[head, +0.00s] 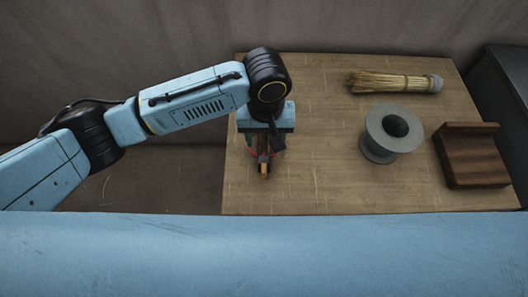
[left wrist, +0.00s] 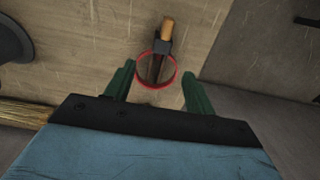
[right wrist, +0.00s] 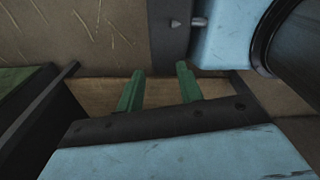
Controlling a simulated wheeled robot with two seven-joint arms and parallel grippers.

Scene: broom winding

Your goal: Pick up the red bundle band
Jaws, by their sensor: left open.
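The red bundle band (left wrist: 153,87) is a thin ring lying on the table, around or over the dark part of a small tool with an orange handle (left wrist: 168,27); I cannot tell which. My left gripper (left wrist: 157,69) is open, its green fingers on either side of the band and apart from it. In the head view the left gripper (head: 265,147) points down over the table's left part and mostly hides the band. My right gripper (right wrist: 158,67) is open and empty, seen only in the right wrist view.
On the wooden table (head: 320,185), a straw broom head (head: 390,82) lies at the back, a grey spool (head: 379,148) stands right of the left gripper, and a brown wooden block (head: 474,160) sits at the right. The table between gripper and spool is clear.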

